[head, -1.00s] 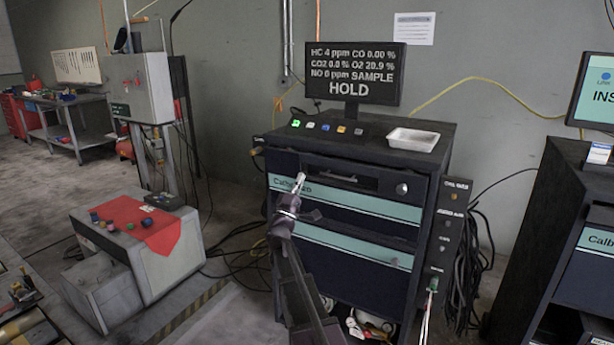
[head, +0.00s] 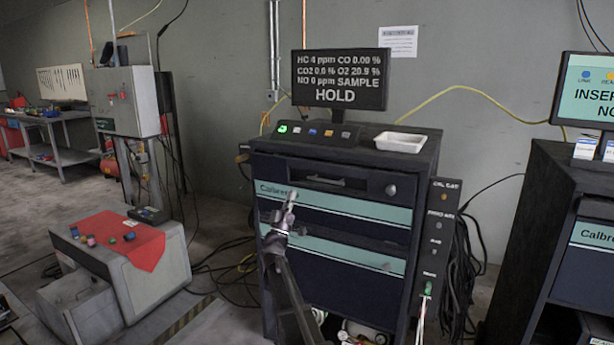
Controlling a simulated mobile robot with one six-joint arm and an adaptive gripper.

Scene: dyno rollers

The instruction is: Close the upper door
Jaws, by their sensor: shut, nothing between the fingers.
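The dark cabinet (head: 262,270) stands in the middle of the head view. Its upper door (head: 350,209) has a teal stripe with lettering, partly covered by my gripper. A lower panel (head: 350,252) with another teal stripe is below it. Whether the upper door stands slightly ajar or flush cannot be told from this angle. My gripper (head: 291,195) is shut and empty, pointing up in front of the left part of the upper door. Contact with the door cannot be told.
A recessed bay with a handle (head: 325,181) and a round knob (head: 391,190) sit above the upper door. A monitor (head: 338,79) and white tray (head: 401,142) are on top. A red cloth (head: 125,240) covers a grey unit at left. Another cabinet (head: 540,210) stands at right.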

